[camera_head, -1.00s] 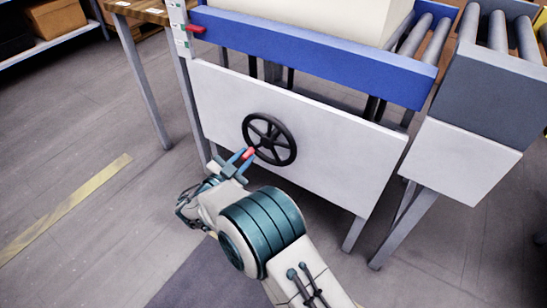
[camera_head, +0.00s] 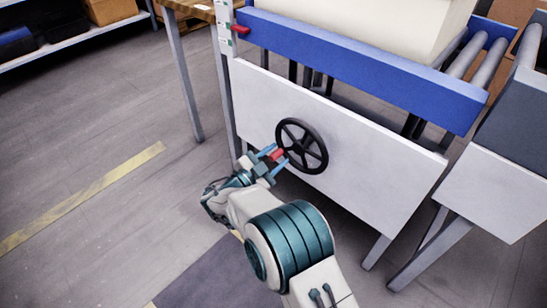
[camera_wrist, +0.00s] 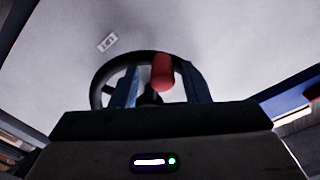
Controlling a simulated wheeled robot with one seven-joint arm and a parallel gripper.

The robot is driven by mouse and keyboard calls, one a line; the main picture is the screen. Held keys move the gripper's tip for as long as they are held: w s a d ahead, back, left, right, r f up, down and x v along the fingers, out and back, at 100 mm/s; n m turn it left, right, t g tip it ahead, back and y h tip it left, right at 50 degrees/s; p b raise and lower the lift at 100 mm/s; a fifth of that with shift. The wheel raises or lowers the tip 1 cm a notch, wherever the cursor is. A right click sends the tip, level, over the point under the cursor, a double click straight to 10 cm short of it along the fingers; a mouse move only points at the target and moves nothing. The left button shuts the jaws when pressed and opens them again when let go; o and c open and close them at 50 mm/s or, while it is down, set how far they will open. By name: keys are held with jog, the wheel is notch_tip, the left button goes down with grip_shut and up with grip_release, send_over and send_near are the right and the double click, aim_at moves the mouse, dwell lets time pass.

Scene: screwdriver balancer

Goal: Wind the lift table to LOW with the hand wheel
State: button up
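The black spoked hand wheel (camera_head: 302,146) is on the white front panel (camera_head: 350,150) of the lift table. Its red handle (camera_head: 277,155) points outward at the wheel's lower left. My gripper (camera_head: 275,157) is at the handle, one blue finger on each side. In the wrist view the red handle (camera_wrist: 162,72) stands between the two fingers, with a visible gap on the left. The wheel rim (camera_wrist: 100,78) shows behind. The blue table frame (camera_head: 370,70) carries a large cream block (camera_head: 360,22). A red pointer (camera_head: 240,29) sits beside the marked post (camera_head: 226,40).
A roller conveyor (camera_head: 520,110) with a white side panel adjoins on the right. A wooden-topped table (camera_head: 185,5) stands behind on the left, and shelving (camera_head: 70,47) is at the far left. The floor on the left is open, with a yellow stripe (camera_head: 90,195).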

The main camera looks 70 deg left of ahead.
jog(key=shift+s, duration=0.45)
jog(key=shift+s+d, duration=0.15)
jog(key=shift+s, duration=0.25)
jog(key=v, duration=1.3)
jog(key=shift+p, duration=0.3)
jog(key=shift+w+f, duration=0.1)
jog(key=shift+w, duration=0.05)
